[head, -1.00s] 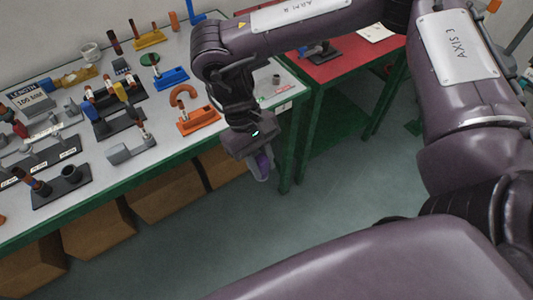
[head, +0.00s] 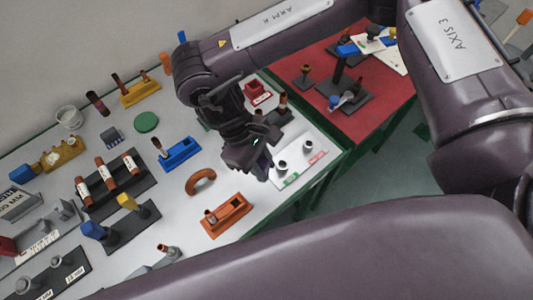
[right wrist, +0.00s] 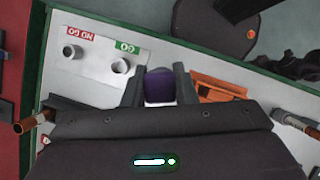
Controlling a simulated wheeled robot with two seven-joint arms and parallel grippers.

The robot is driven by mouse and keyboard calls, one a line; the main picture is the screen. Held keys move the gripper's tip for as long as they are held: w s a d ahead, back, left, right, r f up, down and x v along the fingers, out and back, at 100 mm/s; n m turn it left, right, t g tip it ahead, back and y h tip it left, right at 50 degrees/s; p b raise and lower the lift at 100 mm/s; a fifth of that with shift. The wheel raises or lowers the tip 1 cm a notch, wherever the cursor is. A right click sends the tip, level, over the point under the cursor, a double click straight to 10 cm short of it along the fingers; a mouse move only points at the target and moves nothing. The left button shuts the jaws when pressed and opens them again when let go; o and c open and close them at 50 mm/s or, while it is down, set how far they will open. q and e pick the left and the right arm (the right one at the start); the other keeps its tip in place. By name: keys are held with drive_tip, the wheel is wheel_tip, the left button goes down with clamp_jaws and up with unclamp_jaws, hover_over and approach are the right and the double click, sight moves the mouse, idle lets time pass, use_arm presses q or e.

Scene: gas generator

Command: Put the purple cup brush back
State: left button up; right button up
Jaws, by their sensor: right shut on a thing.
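My right gripper (head: 262,170) is shut on the purple cup brush (right wrist: 160,87), which shows as a purple block between the two fingers in the right wrist view. In the head view the gripper and wrist hide the brush. The gripper hangs over the right part of the grey-white bench, between a white GO / NO GO plate (head: 318,150) with two short grey cylinders and an orange holder (head: 228,215). In the right wrist view the plate (right wrist: 92,78) is left of the brush and the orange holder (right wrist: 216,90) right of it. My left gripper is not in view.
A dark stand with brown-topped pieces (head: 283,105) is behind the gripper. A red table (head: 345,120) adjoins at right.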

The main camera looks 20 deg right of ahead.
drive_tip(key=shift+w, duration=0.1)
drive_tip(key=shift+s+r, duration=0.15)
drive_tip(key=shift+s, duration=0.2)
drive_tip(key=shift+w+p, duration=0.15)
drive_tip(key=shift+p, duration=0.15)
wheel_tip(320, 180, down, 2)
drive_tip(key=shift+f+b, duration=0.1)
drive_tip(key=shift+b, duration=0.6)
drive_tip(key=shift+f+b, duration=0.65)
drive_tip(key=shift+f, duration=0.55)
use_arm(q)
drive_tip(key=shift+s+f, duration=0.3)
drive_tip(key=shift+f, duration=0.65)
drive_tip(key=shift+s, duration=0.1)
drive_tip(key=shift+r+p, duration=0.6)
drive_tip(key=shift+p, duration=0.1)
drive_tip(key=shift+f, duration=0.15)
use_arm(e)
drive_tip(key=shift+f, duration=0.2)
